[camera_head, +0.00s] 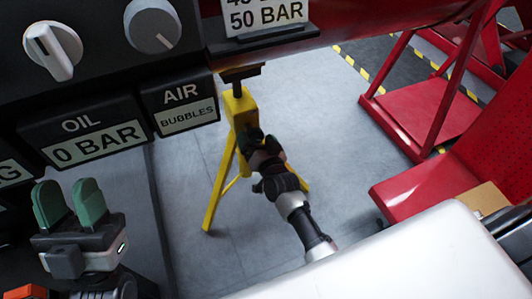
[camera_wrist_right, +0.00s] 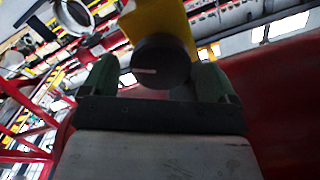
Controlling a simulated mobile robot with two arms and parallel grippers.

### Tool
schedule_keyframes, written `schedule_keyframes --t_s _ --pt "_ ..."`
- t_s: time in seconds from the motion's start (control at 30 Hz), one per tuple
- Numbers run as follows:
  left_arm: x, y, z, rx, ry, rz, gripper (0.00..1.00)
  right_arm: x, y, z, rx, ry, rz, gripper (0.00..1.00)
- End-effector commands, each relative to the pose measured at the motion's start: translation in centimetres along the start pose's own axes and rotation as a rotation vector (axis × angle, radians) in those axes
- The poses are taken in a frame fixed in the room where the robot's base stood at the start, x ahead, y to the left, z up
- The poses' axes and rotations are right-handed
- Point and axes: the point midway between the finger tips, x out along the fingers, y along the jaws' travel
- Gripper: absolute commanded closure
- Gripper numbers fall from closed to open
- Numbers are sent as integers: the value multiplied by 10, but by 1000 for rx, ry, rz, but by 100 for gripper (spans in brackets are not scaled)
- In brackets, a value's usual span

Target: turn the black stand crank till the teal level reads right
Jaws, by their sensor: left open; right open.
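The stand's black crank is a round black knob (camera_wrist_right: 160,62) with a white line, on a yellow stand post (camera_wrist_right: 160,20) in the right wrist view. My right gripper (camera_wrist_right: 154,72) is open, with one green finger on each side of the knob; whether they touch it I cannot tell. In the head view the right gripper (camera_head: 258,143) is at the yellow stand (camera_head: 238,108) and hides the knob. My left gripper (camera_head: 70,198) is open and empty at lower left. I see no teal level in either view.
A black panel at left carries a white knob (camera_head: 52,48), a grey knob (camera_head: 153,25), and the signs OIL 0 BAR (camera_head: 85,138) and AIR BUBBLES (camera_head: 180,105). A 50 BAR sign (camera_head: 265,15) is above the stand. Red frames (camera_head: 425,105) stand at right; grey floor (camera_head: 340,140) lies between.

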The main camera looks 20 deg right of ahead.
Motion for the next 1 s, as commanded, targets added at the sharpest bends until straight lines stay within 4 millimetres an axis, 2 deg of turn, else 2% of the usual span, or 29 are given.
schedule_keyframes --t_s 0.3,0.5,0.67,1.0 --pt "-2 -7 42 19 -358 -13 57 -45 -1 -2 -1 0 1 11" --pt "-10 -10 59 25 -505 -19 57 -65 0 -1 -1 1 0 11" --pt "-14 -11 64 27 -552 -22 57 -71 0 0 -1 0 0 11" --pt "-15 -11 65 27 -559 -22 57 -71 0 0 -1 1 0 11"
